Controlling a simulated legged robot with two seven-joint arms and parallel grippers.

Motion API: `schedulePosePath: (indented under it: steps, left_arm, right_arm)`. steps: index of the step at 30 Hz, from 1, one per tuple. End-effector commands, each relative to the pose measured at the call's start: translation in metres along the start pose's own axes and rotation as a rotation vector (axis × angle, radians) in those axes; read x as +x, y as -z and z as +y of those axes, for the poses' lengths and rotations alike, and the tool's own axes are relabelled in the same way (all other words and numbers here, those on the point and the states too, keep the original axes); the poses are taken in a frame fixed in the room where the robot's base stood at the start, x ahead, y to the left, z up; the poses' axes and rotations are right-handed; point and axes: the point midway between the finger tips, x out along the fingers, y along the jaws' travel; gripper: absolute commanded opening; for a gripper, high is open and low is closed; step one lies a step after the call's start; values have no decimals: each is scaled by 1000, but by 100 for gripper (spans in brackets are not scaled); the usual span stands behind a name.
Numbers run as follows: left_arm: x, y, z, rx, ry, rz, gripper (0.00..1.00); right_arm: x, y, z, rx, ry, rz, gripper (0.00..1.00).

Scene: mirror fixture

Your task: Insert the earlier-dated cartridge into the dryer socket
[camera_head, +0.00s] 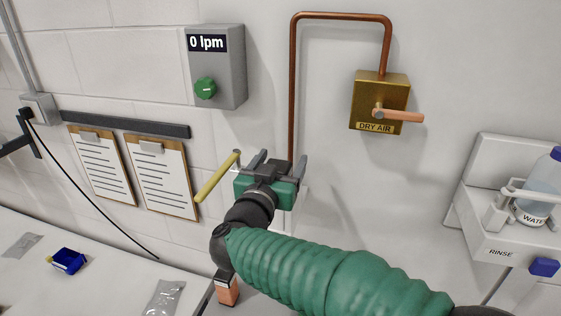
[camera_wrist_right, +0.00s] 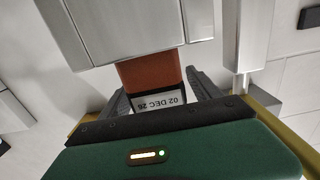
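My right gripper (camera_head: 277,168) is at the wall, at the lower end of the copper pipe. The cartridge's end label reads "02 DEC 26". Its far end meets the underside of a grey metal housing (camera_wrist_right: 120,30), probably the dryer socket; how deep it sits is hidden. In the head view my gripper covers this housing. Another orange block (camera_head: 228,292) shows partly below my right arm; its label is not visible. My left gripper is not in view.
A "DRY AIR" valve box (camera_head: 394,92) with an orange lever is at upper right. A green-knobbed box (camera_head: 228,70) reads "0 lpm". Two clipboards (camera_head: 165,178) hang left. The table (camera_head: 30,285) holds a blue item (camera_head: 68,261) and silver packets. A rinse station (camera_head: 490,225) is right.

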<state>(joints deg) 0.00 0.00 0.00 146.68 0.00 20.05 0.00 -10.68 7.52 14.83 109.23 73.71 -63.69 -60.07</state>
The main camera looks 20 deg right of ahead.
Motion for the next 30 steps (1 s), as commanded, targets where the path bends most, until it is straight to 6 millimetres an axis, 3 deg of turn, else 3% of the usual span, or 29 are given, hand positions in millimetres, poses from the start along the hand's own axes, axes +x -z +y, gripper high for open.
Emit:
schedulePosePath:
  steps: [6,10,22,27,30]
  left_arm:
    - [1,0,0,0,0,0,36]
    - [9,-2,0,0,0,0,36]
    - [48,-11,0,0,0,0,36]
    - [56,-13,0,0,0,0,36]
    - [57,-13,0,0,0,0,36]
  right_arm:
    - [-1,-1,0,0,1,-1,72]
    - [-17,-3,-1,3,4,1,72]
    - [-128,-6,-2,2,5,1,72]
    - [-158,-4,-2,1,2,0,72]
    - [-166,-3,-2,-1,0,-1,72]
